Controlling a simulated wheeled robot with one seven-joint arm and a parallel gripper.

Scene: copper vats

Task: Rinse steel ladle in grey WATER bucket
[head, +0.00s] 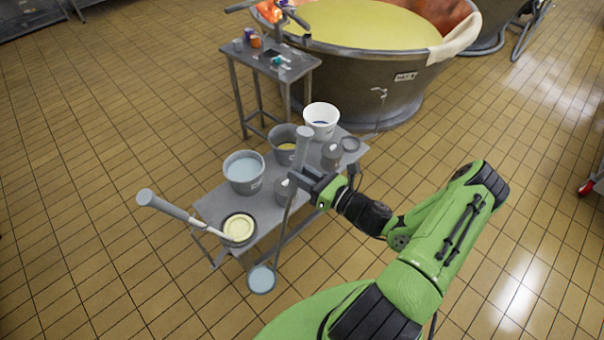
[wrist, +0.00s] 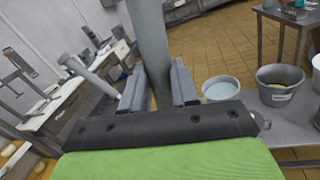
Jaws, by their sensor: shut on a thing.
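My gripper (head: 306,182) is shut on the steel ladle, around its thick grey handle (head: 303,147). The ladle's thin shaft runs down to its bowl (head: 262,280), which hangs in front of the bench's near edge, apart from the buckets. The bowl looks pale blue inside; I cannot tell whether it holds liquid. The grey water bucket (head: 244,172), with pale blue liquid, stands on the bench to the left of my gripper. In the wrist view the ladle handle (wrist: 149,50) stands between my fingers (wrist: 156,88), and the water bucket (wrist: 220,89) is to their right.
The steel bench (head: 210,208) also holds a grey bucket with yellowish content (head: 283,145), a white bucket (head: 321,121), grey canisters and a low round container (head: 238,229) with a grey-handled tool (head: 165,206). A side table (head: 270,62) and a large vat (head: 375,75) stand behind.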

